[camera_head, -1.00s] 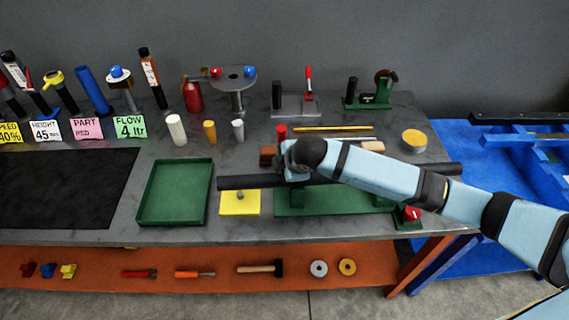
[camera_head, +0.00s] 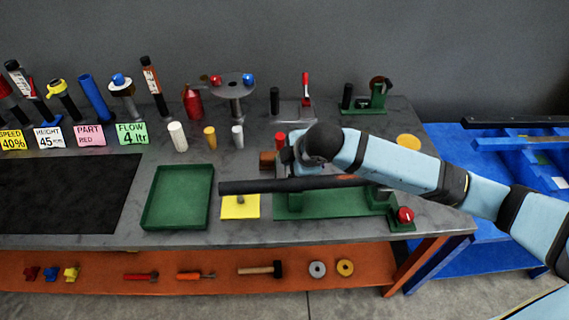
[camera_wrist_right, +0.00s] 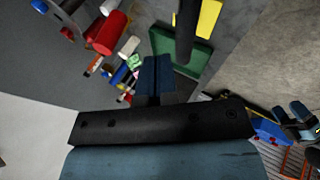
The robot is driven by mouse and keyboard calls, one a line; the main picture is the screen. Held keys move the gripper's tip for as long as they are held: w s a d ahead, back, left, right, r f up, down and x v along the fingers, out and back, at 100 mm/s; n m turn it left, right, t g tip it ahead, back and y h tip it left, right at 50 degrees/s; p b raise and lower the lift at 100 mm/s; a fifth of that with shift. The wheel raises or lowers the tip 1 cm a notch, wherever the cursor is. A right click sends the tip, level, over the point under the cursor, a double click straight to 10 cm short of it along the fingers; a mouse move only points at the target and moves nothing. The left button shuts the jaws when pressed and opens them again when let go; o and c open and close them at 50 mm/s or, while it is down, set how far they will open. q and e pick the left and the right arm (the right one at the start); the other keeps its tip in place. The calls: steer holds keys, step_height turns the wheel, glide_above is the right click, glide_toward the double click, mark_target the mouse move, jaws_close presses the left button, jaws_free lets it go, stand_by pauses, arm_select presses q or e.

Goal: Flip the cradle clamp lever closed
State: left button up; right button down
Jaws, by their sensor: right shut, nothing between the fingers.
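The cradle (camera_head: 330,206) is a green base at the right of the bench. A dark tube (camera_head: 250,186) lies across it; its left end sticks out past the base over a yellow pad (camera_head: 240,207), and its right part is hidden behind my arm. My right gripper (camera_head: 293,165) is above the tube near the cradle's left end. In the wrist view its blue fingers (camera_wrist_right: 155,78) are together and empty, beside the tube (camera_wrist_right: 187,30). I cannot make out the cradle clamp lever; my wrist and forearm cover part of the cradle.
A red knob (camera_head: 404,215) on a green block stands at the cradle's right. A green tray (camera_head: 147,220) lies left of it. A brown block (camera_head: 267,160) and a red cylinder (camera_head: 280,139) stand close to my wrist. A red-handled clamp (camera_head: 306,88) stands behind.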

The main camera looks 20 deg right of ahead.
steer(key=v, duration=0.3)
steer(key=shift+s+r, duration=0.15)
steer(key=shift+r, duration=0.05)
stand_by(0.3)
steer(key=s+a+f+m+t+y, duration=0.1)
steer(key=s+a+f+m+y, duration=0.15)
steer(key=f, duration=0.35)
steer(key=s+a+f+m+t+y, duration=0.1)
steer(key=s+a+f+m, duration=0.2)
steer(key=s+f+m, duration=0.15)
steer(key=s+d+f+m+t+h, duration=0.1)
steer(key=s+d+f+m, duration=0.2)
steer(key=s+f, duration=0.3)
steer(key=s+d+f+m+t+h, duration=0.1)
steer(key=s+d+f+m, duration=0.2)
steer(key=s+f, duration=0.4)
steer(key=shift+s+f+m+h, duration=0.15)
steer(key=shift+s+m+h, duration=0.2)
steer(key=shift+s+m, duration=0.2)
